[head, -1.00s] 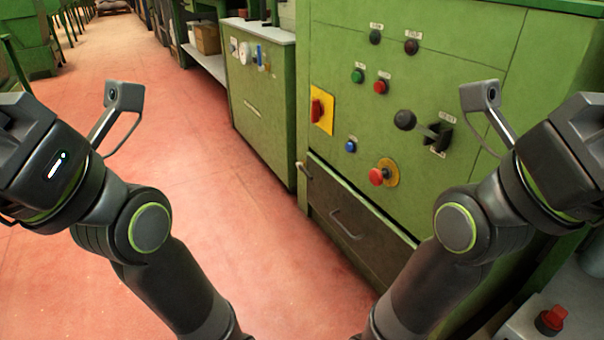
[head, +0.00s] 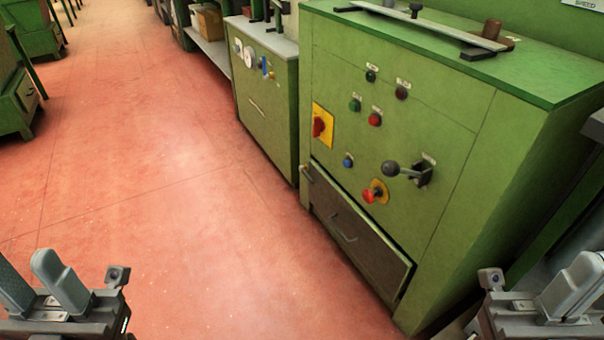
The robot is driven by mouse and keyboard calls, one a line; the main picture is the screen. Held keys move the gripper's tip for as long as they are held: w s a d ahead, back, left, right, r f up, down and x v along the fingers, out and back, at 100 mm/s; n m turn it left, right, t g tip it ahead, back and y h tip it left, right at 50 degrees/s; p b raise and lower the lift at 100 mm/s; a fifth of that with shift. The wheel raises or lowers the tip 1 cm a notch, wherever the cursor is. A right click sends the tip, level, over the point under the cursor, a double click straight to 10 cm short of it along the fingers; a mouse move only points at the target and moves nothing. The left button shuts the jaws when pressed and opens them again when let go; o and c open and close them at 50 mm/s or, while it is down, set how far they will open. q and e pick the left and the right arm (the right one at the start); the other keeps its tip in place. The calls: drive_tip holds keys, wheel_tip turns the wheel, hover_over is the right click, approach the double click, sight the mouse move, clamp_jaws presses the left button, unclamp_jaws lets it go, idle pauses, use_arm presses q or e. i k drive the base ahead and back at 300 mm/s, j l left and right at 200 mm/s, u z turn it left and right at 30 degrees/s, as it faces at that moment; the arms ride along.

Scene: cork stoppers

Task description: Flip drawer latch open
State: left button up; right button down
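In the head view, a dark drawer (head: 368,243) sits low in the front of the green machine cabinet (head: 440,110). A curved bar handle (head: 343,232) is on its front. A small grey latch-like lever (head: 307,175) sticks out at the drawer's upper left corner. I cannot tell how the latch is set. My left gripper (head: 38,290) is at the bottom left, well away from the drawer, with its fingers apart and nothing between them. My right gripper (head: 585,290) is at the bottom right, partly cut off by the frame, to the right of the cabinet. Neither gripper touches the drawer.
The cabinet front has buttons, a red switch on a yellow plate (head: 321,125), a red knob (head: 370,196) and a black ball lever (head: 392,168) above the drawer. A smaller green cabinet (head: 262,105) stands behind it. The red floor (head: 180,220) at left is clear.

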sight(301, 168)
drive_tip(key=i+j, duration=0.25)
drive_tip(key=i+j+z, duration=0.1)
drive_tip(key=j, duration=0.35)
drive_tip(key=i+j, duration=0.3)
drive_tip(key=i+j+z, duration=0.1)
drive_tip(key=j, duration=0.35)
drive_tip(key=i+j, duration=0.3)
drive_tip(key=i+j+z, duration=0.1)
drive_tip(key=j, duration=0.35)
drive_tip(key=i+j, duration=0.5)
drive_tip(key=j, duration=0.3)
drive_tip(key=z, duration=0.05)
